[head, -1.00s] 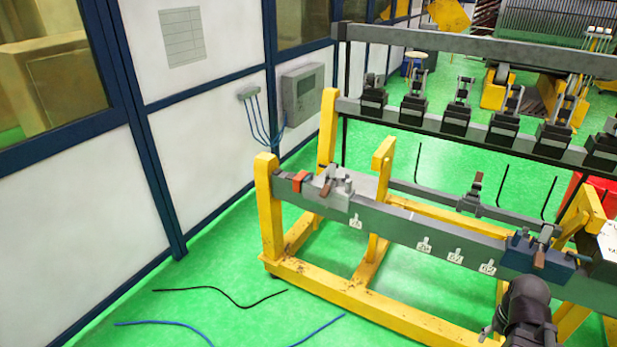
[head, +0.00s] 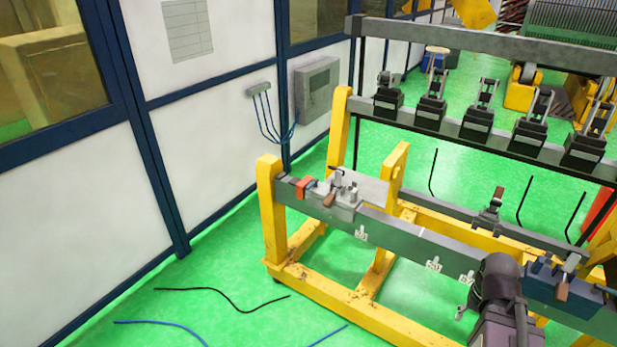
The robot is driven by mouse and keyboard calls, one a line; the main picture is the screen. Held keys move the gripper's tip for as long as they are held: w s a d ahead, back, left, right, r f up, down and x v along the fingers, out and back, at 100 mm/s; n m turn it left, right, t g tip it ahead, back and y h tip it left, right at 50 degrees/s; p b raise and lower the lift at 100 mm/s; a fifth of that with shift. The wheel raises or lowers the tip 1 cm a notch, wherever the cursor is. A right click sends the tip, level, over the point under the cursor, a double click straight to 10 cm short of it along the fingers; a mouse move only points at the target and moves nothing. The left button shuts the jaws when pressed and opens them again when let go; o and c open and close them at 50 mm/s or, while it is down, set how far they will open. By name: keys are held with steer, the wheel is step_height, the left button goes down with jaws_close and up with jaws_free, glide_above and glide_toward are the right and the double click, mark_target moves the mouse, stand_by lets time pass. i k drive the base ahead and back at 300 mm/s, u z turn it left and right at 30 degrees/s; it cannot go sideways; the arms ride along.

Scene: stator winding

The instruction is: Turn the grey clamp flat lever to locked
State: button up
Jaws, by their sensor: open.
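The grey clamp (head: 345,208) sits on the left end of the front grey rail, in the head view. Its flat lever has a brown grip (head: 329,199) that hangs toward the front of the block. The picture is too small to tell the lever's exact setting. My gripper (head: 463,306) is at the lower right beside my dark wrist, only partly visible and small. It is well to the right of the grey clamp, apart from it and touching nothing that I can see.
A blue clamp block (head: 545,278) with a brown-gripped lever sits on the rail at right. An orange piece (head: 304,187) is left of the grey clamp. Yellow posts (head: 270,210) bear the rail. Several black clamps line the rear bar (head: 450,128). Green floor at lower left holds loose cables.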

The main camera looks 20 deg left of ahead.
mark_target(314, 183)
steer(key=u, duration=0.5)
steer(key=i, duration=0.75)
steer(key=u, duration=0.55)
steer(key=i, duration=0.65)
steer(key=u, duration=0.15)
